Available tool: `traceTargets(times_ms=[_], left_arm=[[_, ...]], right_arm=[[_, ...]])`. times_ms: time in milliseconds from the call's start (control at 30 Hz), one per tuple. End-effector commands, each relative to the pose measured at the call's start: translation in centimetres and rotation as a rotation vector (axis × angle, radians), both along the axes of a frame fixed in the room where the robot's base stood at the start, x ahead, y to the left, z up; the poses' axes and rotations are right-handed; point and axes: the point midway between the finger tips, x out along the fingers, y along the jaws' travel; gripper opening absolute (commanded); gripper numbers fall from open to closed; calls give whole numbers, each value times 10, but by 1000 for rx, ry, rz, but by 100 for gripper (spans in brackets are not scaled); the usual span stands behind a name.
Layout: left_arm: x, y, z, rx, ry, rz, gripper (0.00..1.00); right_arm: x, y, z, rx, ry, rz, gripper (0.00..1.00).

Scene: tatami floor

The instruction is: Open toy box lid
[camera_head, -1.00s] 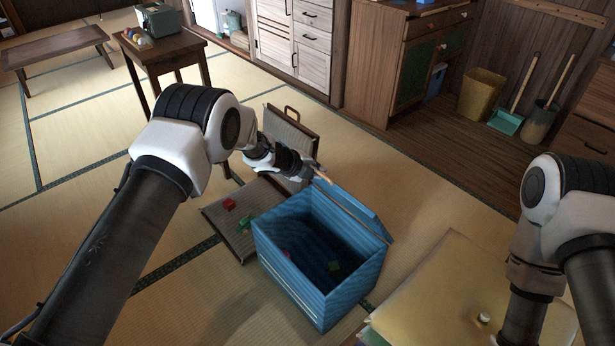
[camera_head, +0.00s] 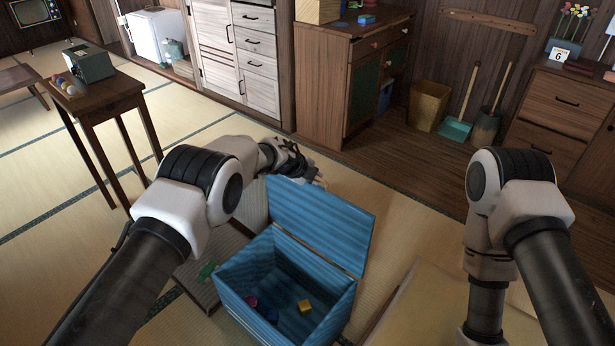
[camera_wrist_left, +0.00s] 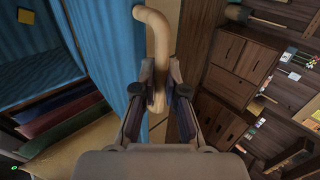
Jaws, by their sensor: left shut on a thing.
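The blue toy box (camera_head: 245,265) stands on the floor in the lower middle of the head view. Its blue lid (camera_head: 320,220) is raised steeply along the far edge, so the inside shows. A yellow block (camera_head: 305,306) and a few other small toys lie inside. My left gripper (camera_head: 312,178) is behind the raised lid, near its top edge, partly hidden. In the left wrist view it is shut on a curved wooden handle (camera_wrist_left: 153,30), with the blue lid beside it on the left. My right arm reaches down at the right, and its gripper is out of frame.
A dark small table (camera_head: 110,100) stands at the left. A wooden cabinet (camera_head: 335,85), a bin (camera_head: 430,105) and a dustpan (camera_head: 456,130) stand along the back. Tatami floor is clear between table and cabinet.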

Motion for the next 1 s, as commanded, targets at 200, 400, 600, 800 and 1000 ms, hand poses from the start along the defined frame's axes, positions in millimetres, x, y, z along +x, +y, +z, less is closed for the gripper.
traceTargets(times_ms=[200,400,600,800,1000], left_arm=[[-1,-3,-1,4,12,2,0],[-1,-3,-2,4,12,1,0],[-1,-3,-2,4,12,1,37],[-1,-2,-2,4,12,2,37],[-3,-1,2,4,12,0,37]], right_arm=[[0,0,0,0,0,0,40],[0,0,0,0,0,0,40],[0,0,0,0,0,0,40],[0,0,0,0,0,0,40],[0,0,0,0,0,0,40]])
